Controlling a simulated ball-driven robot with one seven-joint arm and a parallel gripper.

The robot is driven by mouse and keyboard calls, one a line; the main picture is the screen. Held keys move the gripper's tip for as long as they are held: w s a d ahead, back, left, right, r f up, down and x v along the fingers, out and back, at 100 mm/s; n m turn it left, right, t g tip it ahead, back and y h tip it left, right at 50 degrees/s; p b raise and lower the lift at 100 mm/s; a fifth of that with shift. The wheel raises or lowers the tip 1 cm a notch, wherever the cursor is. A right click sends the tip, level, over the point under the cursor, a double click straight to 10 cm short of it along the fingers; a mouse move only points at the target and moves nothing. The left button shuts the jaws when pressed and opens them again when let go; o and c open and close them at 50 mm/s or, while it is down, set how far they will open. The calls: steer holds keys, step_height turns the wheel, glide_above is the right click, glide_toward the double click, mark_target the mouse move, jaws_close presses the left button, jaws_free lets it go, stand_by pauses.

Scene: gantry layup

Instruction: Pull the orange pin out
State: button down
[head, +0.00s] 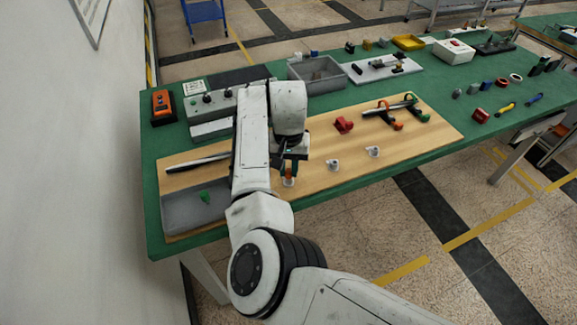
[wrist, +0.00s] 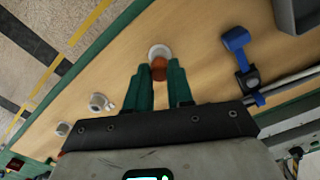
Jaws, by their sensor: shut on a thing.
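The orange pin (wrist: 159,69) is between the green fingertips of my gripper (wrist: 160,82) in the wrist view. My gripper is shut on it. A white round holder (wrist: 159,51) is right at the pin's far end; I cannot tell how deep the pin sits in it. In the head view my gripper (head: 289,170) points down at the board's front edge, with the orange pin (head: 289,182) low between its fingers. My arm hides part of the board behind it.
Two white holders (head: 332,164) (head: 373,151) stand to the right on the wooden board (head: 420,140). A red part (head: 343,125) and clamps on a rod (head: 397,107) lie beyond. A grey tray (head: 180,215) is at left. A blue clamp (wrist: 236,40) shows in the wrist view.

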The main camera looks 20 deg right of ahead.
mark_target(289, 171)
steer(key=shift+r+p, duration=1.65)
steer(key=shift+p, duration=0.1)
stand_by(0.3)
steer(key=shift+r+p, duration=1.75)
steer(key=shift+p, duration=0.15)
